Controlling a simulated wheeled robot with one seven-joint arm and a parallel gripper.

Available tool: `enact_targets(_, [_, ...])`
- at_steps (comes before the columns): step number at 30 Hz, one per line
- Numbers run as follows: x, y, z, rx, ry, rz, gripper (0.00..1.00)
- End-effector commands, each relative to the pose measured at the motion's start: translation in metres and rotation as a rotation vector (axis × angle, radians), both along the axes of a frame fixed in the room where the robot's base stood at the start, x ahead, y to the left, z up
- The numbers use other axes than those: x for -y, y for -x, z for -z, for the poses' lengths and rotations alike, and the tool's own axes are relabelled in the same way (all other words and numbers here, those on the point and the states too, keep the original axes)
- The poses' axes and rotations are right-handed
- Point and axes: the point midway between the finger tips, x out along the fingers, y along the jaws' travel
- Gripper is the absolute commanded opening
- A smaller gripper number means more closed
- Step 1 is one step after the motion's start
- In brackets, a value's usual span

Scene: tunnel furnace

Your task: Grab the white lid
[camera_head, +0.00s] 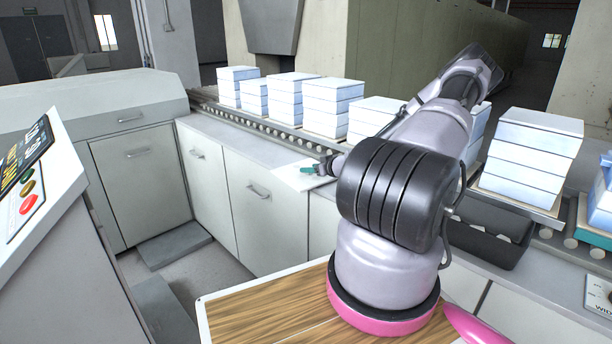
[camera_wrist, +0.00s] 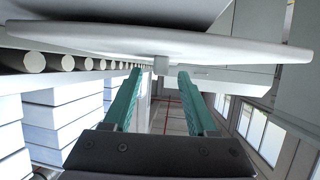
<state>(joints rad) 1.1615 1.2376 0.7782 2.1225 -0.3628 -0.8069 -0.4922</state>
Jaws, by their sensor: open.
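The white lid (camera_head: 300,182) is a thin flat plate lying on the grey counter, partly covered by my gripper in the head view. In the wrist view the lid (camera_wrist: 235,46) spans the top of the picture, seen nearly edge-on, with a small pale knob (camera_wrist: 161,65) at its middle. My gripper (camera_head: 312,170) is low over the lid. In the wrist view my gripper's teal fingers (camera_wrist: 160,74) are open and empty, one on each side of the knob in the picture. I cannot tell whether they reach it in depth.
Stacks of white boxes (camera_head: 333,105) stand on a roller conveyor (camera_head: 258,122) behind the counter (camera_head: 225,137). A black bin (camera_head: 485,247) stands on the right, and a control panel (camera_head: 30,180) on the left. The counter left of the lid is clear.

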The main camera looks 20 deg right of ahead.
Motion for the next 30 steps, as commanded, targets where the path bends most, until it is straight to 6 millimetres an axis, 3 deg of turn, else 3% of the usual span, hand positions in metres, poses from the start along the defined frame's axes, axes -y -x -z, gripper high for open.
enact_targets(4, [-0.003,-0.017,0.007,0.001,0.001,0.0,0.57])
enact_targets(12, [-0.004,-0.02,0.008,0.0,0.001,0.0,0.57])
enact_targets(13, [-0.004,-0.02,0.008,0.0,0.001,0.0,0.54])
enact_targets(17, [-0.004,-0.02,0.008,0.0,0.001,0.0,0.04])
enact_targets(18, [-0.004,-0.02,0.008,0.0,0.001,0.0,0.0])
enact_targets(30, [-0.004,-0.02,0.008,0.0,0.001,0.0,0.0])
